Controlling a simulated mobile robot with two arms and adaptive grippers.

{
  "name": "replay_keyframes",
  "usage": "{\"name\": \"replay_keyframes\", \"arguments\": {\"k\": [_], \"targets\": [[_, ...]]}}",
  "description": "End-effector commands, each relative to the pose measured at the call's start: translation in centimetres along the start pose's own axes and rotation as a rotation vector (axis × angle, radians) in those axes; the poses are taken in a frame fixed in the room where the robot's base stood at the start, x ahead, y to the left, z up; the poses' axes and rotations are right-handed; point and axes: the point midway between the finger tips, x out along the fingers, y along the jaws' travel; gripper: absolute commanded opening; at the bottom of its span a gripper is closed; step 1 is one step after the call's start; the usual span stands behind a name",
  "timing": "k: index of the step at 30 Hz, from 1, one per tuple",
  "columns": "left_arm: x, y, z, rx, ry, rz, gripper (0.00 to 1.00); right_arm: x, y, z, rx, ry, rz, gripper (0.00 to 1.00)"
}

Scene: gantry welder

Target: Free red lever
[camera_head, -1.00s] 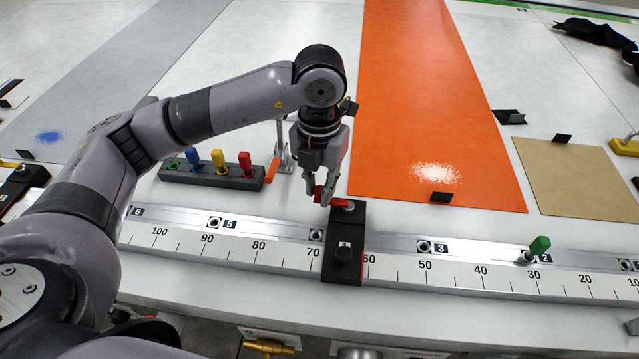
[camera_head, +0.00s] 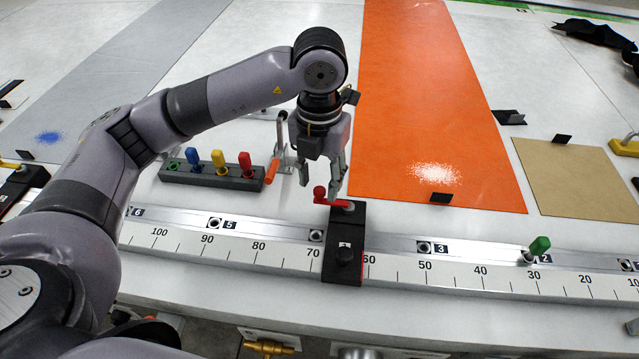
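The red lever (camera_head: 321,195) sits on the black clamp block (camera_head: 344,245) that straddles the ruled rail near the 60 to 70 marks. Its red knob points up at the left end, and a grey pivot shows at its right. My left gripper (camera_head: 320,190) is above and just behind the lever, pointing down. Its fingers are spread with nothing between them, and they appear clear of the lever. My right gripper is not in view.
A rack (camera_head: 212,176) with blue, yellow and red pegs stands behind the rail, left of the gripper. An orange-handled lever (camera_head: 272,170) is beside it. A green peg (camera_head: 540,244) stands on the rail (camera_head: 460,262) at the right. An orange sheet (camera_head: 425,110) lies behind.

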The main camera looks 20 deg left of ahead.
Motion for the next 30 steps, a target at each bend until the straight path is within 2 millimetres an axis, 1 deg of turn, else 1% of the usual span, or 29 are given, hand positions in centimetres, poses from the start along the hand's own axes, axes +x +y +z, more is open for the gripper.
{"name": "replay_keyframes", "arguments": {"k": [1, 6, 9, 12, 15, 18, 30], "targets": [[-1.2, 0.0, 0.1, 0.002, -0.004, -0.001, 0.39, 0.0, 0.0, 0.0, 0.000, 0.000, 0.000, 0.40], [-5.1, 0.0, 0.1, 0.001, -0.006, 0.000, 0.39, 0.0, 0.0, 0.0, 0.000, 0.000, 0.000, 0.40], [-7.0, 0.0, 0.1, 0.001, -0.006, 0.000, 0.39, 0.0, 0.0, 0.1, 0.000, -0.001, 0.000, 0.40], [-8.2, 0.0, 0.1, 0.000, -0.004, 0.001, 0.39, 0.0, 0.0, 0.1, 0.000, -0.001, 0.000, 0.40], [-9.1, 0.0, 0.1, 0.000, -0.003, 0.001, 0.39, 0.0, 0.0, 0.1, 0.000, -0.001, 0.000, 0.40], [-9.5, 0.0, 0.0, 0.000, 0.000, 0.000, 0.39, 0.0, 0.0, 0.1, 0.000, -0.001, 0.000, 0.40], [-9.6, 0.0, 0.0, 0.000, 0.001, 0.000, 0.39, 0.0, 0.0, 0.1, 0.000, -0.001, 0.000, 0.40]]}}
